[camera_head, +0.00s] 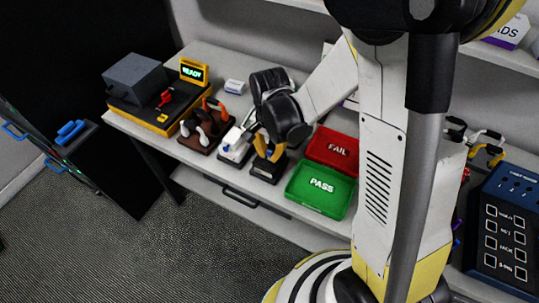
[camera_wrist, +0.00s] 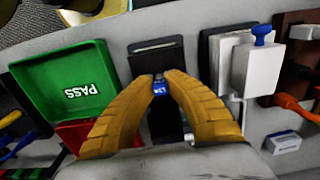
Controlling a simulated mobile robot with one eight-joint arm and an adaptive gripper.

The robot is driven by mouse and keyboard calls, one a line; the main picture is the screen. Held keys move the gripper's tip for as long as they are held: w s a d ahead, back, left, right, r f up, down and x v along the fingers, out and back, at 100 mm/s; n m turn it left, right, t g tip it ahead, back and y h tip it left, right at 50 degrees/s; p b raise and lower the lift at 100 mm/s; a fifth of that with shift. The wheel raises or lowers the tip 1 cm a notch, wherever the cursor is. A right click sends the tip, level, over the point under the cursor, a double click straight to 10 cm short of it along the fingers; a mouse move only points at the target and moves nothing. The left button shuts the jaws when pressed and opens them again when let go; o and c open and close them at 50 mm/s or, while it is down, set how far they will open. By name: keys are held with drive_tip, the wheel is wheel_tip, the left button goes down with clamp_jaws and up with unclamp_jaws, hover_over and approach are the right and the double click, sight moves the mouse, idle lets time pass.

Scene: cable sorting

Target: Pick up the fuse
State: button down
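The fuse (camera_wrist: 159,87) is a small blue block with white lettering in the middle of the wrist view. My gripper (camera_wrist: 160,78) has two ridged yellow fingers, and their tips press in on either side of the fuse with no clear gap. The fuse is over a black holder (camera_wrist: 157,53), and I cannot tell whether it is still seated in it. In the head view my gripper (camera_head: 268,148) points down over the same black holder (camera_head: 262,173), and the fuse is hidden there.
A green PASS tray (camera_head: 318,207) and a red FAIL tray (camera_head: 343,164) lie to the right. A white device (camera_head: 234,149) with a blue lever stands close on the left. Beyond it are a brown rack (camera_head: 191,137) and a tester reading READY (camera_head: 192,72).

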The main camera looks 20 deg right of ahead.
drive_tip(key=shift+r, duration=0.45)
drive_tip(key=r+p, duration=0.1)
drive_tip(key=r, duration=0.1)
drive_tip(key=r+p, duration=0.1)
drive_tip(key=r, duration=0.1)
drive_tip(key=shift+s+d, duration=0.15)
drive_tip(key=shift+d, duration=0.25)
drive_tip(key=s+d+r+p, duration=0.4)
drive_tip(key=d+r+p, duration=0.1)
drive_tip(key=d+r, duration=0.4)
drive_tip(key=shift+s+d, duration=0.3)
drive_tip(key=shift+s, duration=0.1)
